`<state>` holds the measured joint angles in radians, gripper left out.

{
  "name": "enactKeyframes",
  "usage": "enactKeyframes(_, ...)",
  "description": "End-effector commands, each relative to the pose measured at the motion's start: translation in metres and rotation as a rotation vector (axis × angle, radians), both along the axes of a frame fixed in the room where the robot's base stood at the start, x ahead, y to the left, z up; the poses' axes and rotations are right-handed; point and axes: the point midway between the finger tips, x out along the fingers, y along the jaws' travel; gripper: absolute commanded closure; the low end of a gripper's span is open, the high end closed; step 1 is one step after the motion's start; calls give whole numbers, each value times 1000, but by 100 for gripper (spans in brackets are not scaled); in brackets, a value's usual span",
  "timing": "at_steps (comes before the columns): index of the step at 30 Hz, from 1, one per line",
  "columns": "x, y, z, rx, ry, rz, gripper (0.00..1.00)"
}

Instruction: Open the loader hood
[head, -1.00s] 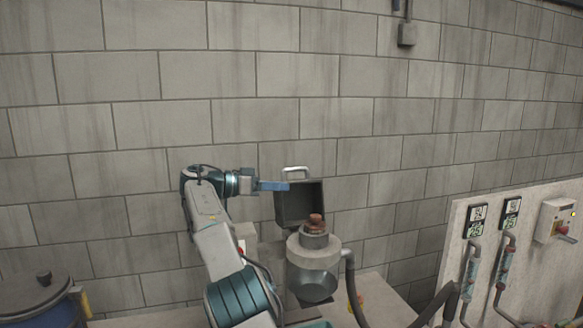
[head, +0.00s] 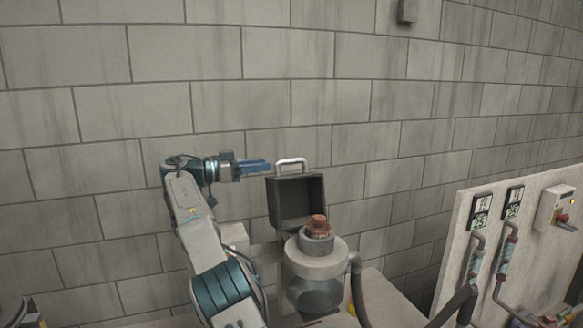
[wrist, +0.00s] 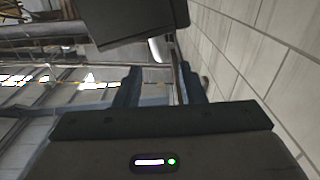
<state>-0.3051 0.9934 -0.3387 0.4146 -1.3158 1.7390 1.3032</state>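The loader hood (head: 298,222) is a dark grey box-shaped cover with a pale handle (head: 291,162) on top. It stands tipped up behind the loader (head: 316,262), its hollow inside facing the head camera. A reddish-brown piece (head: 318,226) sits on the loader's neck. My gripper (head: 267,167) points right, with its blue fingertips just left of the handle, by the hood's upper left corner. In the wrist view the fingers (wrist: 161,82) are apart with nothing between them. The hood (wrist: 150,22) and handle (wrist: 157,48) show beyond the fingertips, apart from them.
A block wall (head: 300,90) runs close behind the hood. A dark hose (head: 357,285) comes down the loader's right side. A pale panel (head: 530,255) with gauges and a red knob stands at the right. The space above the hood is clear.

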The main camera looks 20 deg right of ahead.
Motion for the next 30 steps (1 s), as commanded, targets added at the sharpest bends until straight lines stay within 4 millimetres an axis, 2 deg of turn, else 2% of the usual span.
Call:
enactKeyframes(6,-1,-50,1,2,1,-5,64)
enactKeyframes(12,-1,-83,1,1,3,-4,64)
enactKeyframes(18,-1,-97,1,1,1,-3,64)
enactKeyframes(26,-1,-99,0,1,0,-3,64)
enactKeyframes(27,-1,-99,0,1,1,-3,67)
enactKeyframes(30,-1,-99,0,1,1,-4,94)
